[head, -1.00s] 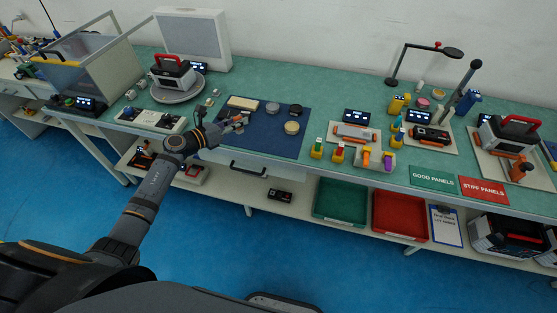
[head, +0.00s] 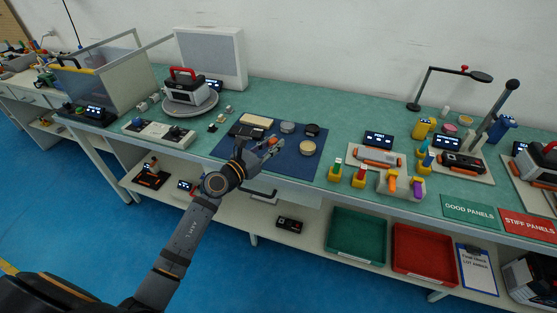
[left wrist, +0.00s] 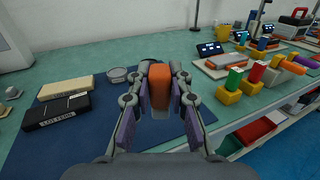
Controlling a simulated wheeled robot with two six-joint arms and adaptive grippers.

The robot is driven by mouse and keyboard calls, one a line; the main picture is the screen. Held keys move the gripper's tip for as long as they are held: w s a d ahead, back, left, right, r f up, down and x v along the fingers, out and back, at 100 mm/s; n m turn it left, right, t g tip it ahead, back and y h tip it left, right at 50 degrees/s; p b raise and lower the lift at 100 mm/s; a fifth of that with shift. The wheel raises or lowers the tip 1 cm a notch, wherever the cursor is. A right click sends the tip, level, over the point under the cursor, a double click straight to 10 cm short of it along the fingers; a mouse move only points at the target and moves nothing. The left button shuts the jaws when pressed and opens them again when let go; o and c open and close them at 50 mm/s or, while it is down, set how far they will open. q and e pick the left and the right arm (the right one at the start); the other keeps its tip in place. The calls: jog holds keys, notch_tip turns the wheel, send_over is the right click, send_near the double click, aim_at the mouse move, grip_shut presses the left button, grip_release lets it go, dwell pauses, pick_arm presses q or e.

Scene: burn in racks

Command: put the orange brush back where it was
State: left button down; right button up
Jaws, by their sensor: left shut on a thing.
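My left gripper (head: 270,146) is over the blue mat (head: 230,149) on the bench. Right of the mat, a pale holder block (head: 402,186) carries an orange-handled piece (head: 389,181) and a purple-handled piece (head: 416,188). I cannot tell whether these are brushes. My right gripper is not in view.
A cream block (head: 256,121), a black box (head: 245,131) and round dishes, one tan (head: 308,148), lie on the mat. Yellow blocks with green (head: 337,163) and red (head: 360,168) tops stand between mat and holder. A green sign (head: 470,208) lies farther right.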

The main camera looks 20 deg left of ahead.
pick_arm(q)
jog(key=w+f+b, duration=0.1)
jog(key=w+f, duration=0.1)
jog(key=w+f+b, duration=0.1)
jog(key=w+f, duration=0.1)
jog(key=f, duration=0.1)
jog(key=shift+w+a+f+b, duration=0.1)
jog(key=shift+w+f+b, duration=0.1)
jog(key=shift+w+b, duration=0.15)
jog(key=shift+w+f, duration=0.25)
jog(key=shift+w, duration=0.15)
jog(key=shift+f, duration=0.1)
jog(key=f+b, duration=0.1)
jog(key=f, duration=0.1)
jog(key=shift+w+f+b, duration=0.2)
jog(key=shift+f+b, duration=0.2)
jog(key=shift+f, duration=0.35)
jog(key=shift+r, duration=0.1)
